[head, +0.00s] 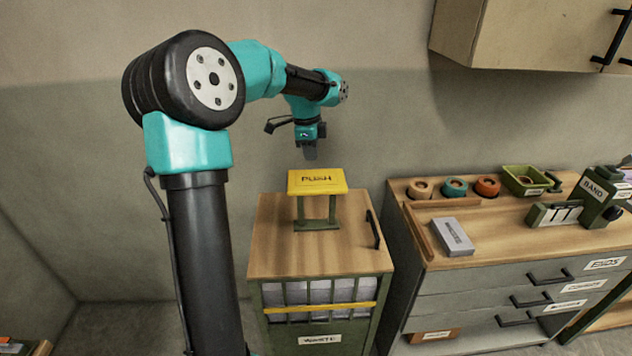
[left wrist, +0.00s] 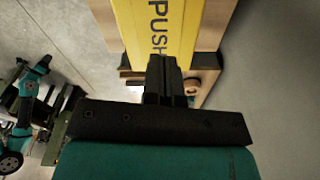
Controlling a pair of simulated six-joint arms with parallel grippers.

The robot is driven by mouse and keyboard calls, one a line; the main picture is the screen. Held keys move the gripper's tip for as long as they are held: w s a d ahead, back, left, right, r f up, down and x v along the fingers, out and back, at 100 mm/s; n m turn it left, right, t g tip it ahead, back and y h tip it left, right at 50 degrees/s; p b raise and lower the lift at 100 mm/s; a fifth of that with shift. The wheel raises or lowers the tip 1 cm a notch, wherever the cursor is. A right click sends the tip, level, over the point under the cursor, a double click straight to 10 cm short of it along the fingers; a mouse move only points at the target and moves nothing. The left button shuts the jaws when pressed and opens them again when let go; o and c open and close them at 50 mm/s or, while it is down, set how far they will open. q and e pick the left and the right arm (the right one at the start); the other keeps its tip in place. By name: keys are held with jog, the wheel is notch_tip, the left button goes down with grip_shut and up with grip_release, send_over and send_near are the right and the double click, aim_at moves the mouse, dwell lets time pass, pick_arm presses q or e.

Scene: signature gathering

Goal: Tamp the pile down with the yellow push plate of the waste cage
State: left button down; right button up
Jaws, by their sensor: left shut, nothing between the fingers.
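The yellow push plate (head: 317,181), marked PUSH, stands raised on two green posts above the wooden top of the waste cage (head: 283,249). Pale stacked material, the pile (head: 300,292), shows behind the cage's front bars. My left gripper (head: 310,152) points down above and slightly behind the plate, with a visible gap in the head view. It is shut and empty. In the left wrist view the shut fingers (left wrist: 163,75) lie in front of the near end of the yellow plate (left wrist: 165,28); contact cannot be told there. My right gripper is not in view.
A workbench (head: 480,222) with drawers stands to the right of the cage. It holds a grey box (head: 453,236), several tape rolls, a green tray (head: 525,180) and a green banding tool (head: 600,196). A wall cabinet (head: 530,35) hangs at the upper right.

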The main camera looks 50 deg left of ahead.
pick_arm(q)
jog(key=shift+w+d+f, duration=0.1)
jog(key=shift+d+f, duration=0.05)
jog(key=shift+f, duration=1.55)
jog(key=shift+w+d+f, duration=0.1)
jog(key=shift+d+f, duration=0.05)
jog(key=shift+f, duration=1.55)
jog(key=shift+f, duration=7.3)
jog(key=shift+s+a+r, duration=0.3)
jog(key=shift+s+a, duration=0.15)
jog(key=shift+a, duration=0.15)
jog(key=shift+s+a+r, duration=0.3)
jog(key=shift+s+a, duration=0.15)
jog(key=shift+a, duration=0.15)
jog(key=shift+r, duration=0.1)
send_near(314, 179)
jog(key=s+a+f, duration=0.1)
jog(key=f, duration=0.1)
jog(key=s+a+f, duration=0.1)
jog(key=a, duration=0.1)
jog(key=shift+s+f, duration=0.1)
jog(key=shift+f, duration=0.25)
